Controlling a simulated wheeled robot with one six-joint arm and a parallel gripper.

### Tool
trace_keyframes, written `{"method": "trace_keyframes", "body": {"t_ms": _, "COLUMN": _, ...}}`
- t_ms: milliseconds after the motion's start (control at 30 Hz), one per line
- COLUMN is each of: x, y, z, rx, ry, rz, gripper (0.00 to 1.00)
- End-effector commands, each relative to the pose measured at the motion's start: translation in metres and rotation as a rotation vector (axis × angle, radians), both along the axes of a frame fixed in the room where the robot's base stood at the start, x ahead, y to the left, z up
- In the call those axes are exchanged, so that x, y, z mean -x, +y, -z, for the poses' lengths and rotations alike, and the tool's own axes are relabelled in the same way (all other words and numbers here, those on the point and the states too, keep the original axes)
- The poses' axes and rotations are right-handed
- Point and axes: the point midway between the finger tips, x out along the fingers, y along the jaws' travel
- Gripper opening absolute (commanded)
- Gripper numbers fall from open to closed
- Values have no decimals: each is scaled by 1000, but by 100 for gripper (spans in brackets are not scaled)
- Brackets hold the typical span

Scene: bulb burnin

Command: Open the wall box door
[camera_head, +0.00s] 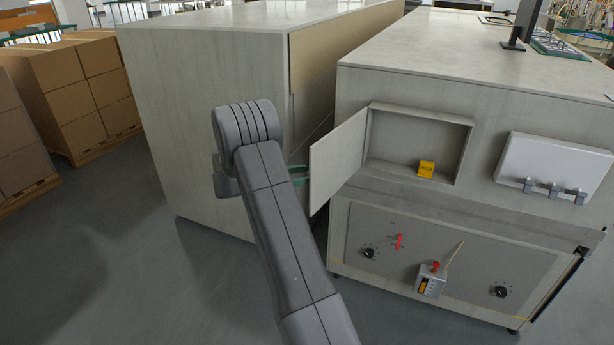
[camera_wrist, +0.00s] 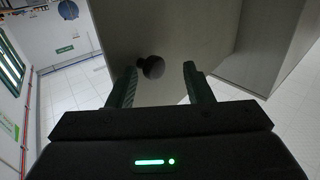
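The wall box (camera_head: 418,135) is a recess in the front of the light grey cabinet. Its door (camera_head: 338,160) stands swung open to the left, showing the inside. A yellow block with dark marks (camera_head: 426,169) sits in the box. My gripper (camera_head: 303,178) is at the outer side of the door, partly hidden behind my arm. In the wrist view, my gripper (camera_wrist: 160,78) has its two dark green fingers spread apart in front of the door's face (camera_wrist: 175,35). A dark round knob (camera_wrist: 152,67) shows between the fingertips, nearer the left finger, with no clear grip on it.
Another grey cabinet (camera_head: 215,110) stands to the left, with a narrow gap beside the door. Below the box is a panel with knobs and a red switch (camera_head: 399,242). A white box with latches (camera_head: 552,167) is at right. Cartons (camera_head: 85,85) stand far left; open floor lies between.

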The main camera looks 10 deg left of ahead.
Motion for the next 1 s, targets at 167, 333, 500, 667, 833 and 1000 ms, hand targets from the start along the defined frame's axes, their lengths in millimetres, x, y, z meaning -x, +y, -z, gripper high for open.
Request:
{"method": "trace_keyframes", "body": {"t_ms": 167, "x": 22, "y": 41, "z": 2, "rx": 0, "ry": -1, "rz": -3, "gripper": 46}}
{"method": "trace_keyframes", "body": {"t_ms": 333, "x": 40, "y": 72, "z": 1, "rx": 0, "ry": -1, "rz": 0, "gripper": 46}}
{"method": "trace_keyframes", "body": {"t_ms": 500, "x": 51, "y": 92, "z": 1, "rx": 0, "ry": 1, "rz": 4, "gripper": 46}}
{"method": "trace_keyframes", "body": {"t_ms": 667, "x": 55, "y": 98, "z": 1, "rx": 0, "ry": 1, "rz": 6, "gripper": 46}}
{"method": "trace_keyframes", "body": {"t_ms": 833, "x": 56, "y": 99, "z": 0, "rx": 0, "ry": 1, "rz": 6, "gripper": 46}}
{"method": "trace_keyframes", "body": {"t_ms": 1000, "x": 56, "y": 98, "z": 0, "rx": 11, "ry": 11, "rz": 0, "gripper": 26}}
